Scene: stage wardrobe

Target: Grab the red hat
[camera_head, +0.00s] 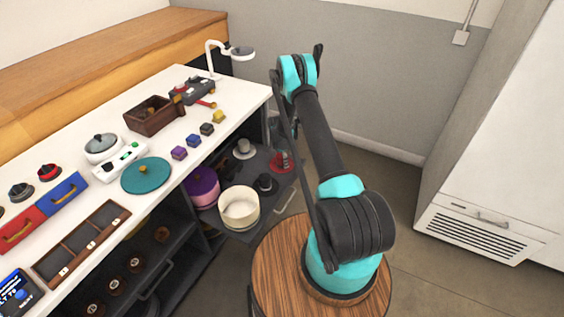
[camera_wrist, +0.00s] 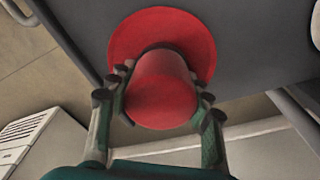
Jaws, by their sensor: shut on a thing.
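The red hat (camera_wrist: 162,28) fills the middle of the wrist view, with its round brim flaring behind a crown that narrows toward the camera. My gripper (camera_wrist: 160,76) has its fingers on both sides of the crown and is shut on it. A dark grey flat surface lies behind the brim; I cannot tell whether the brim touches it. In the head view, a small part of the red hat (camera_head: 284,163) shows at the right end of the pulled-out dark drawer (camera_head: 228,172). My gripper is mostly hidden behind my arm there.
The drawer also holds a cream round box (camera_head: 240,207), a purple one (camera_head: 201,187), a white hat (camera_head: 244,148) and a black hat (camera_head: 265,184). Open floor lies right, before a white cabinet (camera_head: 500,140).

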